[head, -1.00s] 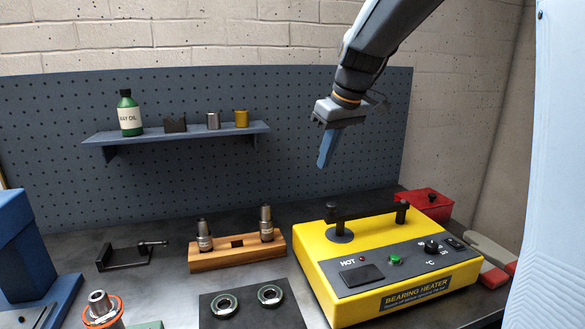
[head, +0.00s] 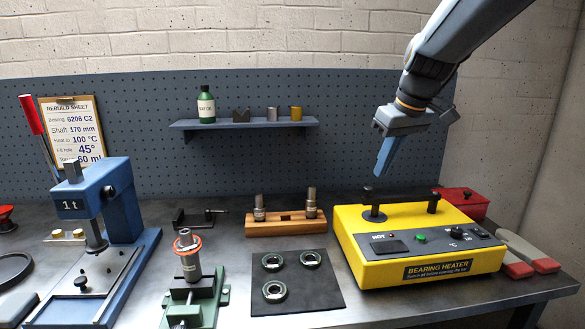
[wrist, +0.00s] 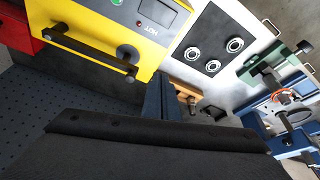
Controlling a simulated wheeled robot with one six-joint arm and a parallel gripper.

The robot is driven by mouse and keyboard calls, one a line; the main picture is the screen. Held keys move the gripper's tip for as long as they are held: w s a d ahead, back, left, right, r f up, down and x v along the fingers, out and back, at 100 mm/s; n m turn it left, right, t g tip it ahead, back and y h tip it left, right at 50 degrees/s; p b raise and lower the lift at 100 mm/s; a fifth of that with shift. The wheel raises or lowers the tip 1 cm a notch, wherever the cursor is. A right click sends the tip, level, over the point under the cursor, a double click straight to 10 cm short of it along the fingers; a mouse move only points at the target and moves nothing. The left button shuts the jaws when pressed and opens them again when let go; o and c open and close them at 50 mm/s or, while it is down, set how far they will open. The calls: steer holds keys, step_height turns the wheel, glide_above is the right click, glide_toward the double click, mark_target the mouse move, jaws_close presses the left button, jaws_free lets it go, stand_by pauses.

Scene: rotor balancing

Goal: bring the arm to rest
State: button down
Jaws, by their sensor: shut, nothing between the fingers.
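My gripper (head: 385,158) hangs in the air at the upper right of the head view, above the yellow bearing heater (head: 370,246). Its blue fingers are together and hold nothing. My arm reaches in from the top right, and the fingers point down and a little left. In the wrist view the blue fingers show edge-on near the middle (wrist: 160,98), with the heater (wrist: 100,15) at the upper left. The gripper appears clear of the heater's black bar and touches nothing that I can see.
A black mat (head: 325,289) with three bearings lies left of the heater, with a wooden block (head: 277,230) behind it. A green vise (head: 208,299) and a blue press (head: 120,215) stand further left. A shelf (head: 245,124) is on the pegboard. A red box (head: 468,198) sits behind the heater.

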steer(key=s+a+f+m+g+h, duration=0.1)
steer(key=s+f+m, duration=0.4)
steer(key=s+f, duration=1.8)
steer(key=shift+a+g+h, duration=0.4)
steer(key=shift+a+g, duration=0.1)
steer(key=shift+g, duration=0.3)
